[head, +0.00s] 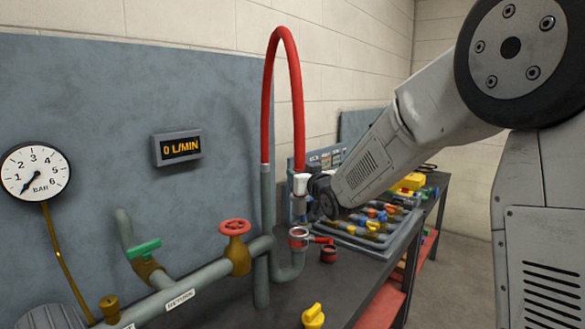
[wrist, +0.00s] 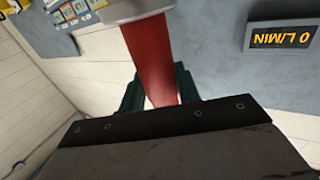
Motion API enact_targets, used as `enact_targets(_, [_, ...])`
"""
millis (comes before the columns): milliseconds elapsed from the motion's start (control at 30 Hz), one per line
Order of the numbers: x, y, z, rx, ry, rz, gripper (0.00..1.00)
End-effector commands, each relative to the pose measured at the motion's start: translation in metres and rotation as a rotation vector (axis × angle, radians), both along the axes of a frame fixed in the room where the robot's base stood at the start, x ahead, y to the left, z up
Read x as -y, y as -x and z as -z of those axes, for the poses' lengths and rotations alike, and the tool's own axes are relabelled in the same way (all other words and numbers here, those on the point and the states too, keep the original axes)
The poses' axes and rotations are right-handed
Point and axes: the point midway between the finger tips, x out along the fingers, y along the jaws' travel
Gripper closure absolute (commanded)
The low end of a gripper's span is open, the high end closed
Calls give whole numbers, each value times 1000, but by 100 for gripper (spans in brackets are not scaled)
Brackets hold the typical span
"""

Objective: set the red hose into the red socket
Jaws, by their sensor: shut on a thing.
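The red hose (head: 283,60) rises from an upright grey pipe on the left, loops over and comes down to a white collar (head: 300,184). My gripper (head: 302,205) is shut on the hose end near this collar; the end hangs roughly upright. In the wrist view the red hose (wrist: 151,60) runs between my two dark green fingers (wrist: 158,92). The red socket (head: 299,235) is a red-ringed opening on top of a grey pipe bend, just below my gripper. The hose's lower tip is partly hidden by the fingers, and I cannot tell whether it touches the socket.
A red lever (head: 321,239) sticks out right of the socket, above a small red fitting (head: 328,254). A red valve wheel (head: 234,227) and green handle (head: 143,249) stand left. A tray (head: 375,245) of coloured valves lies behind right. A yellow knob (head: 313,317) is in front.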

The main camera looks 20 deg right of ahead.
Motion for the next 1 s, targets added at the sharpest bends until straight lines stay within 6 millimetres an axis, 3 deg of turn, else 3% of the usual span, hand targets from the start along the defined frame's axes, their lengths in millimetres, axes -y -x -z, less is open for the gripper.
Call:
enact_targets(267, [-2,0,7,0,0,-2,100])
enact_targets(1000, [2,0,53,2,0,1,100])
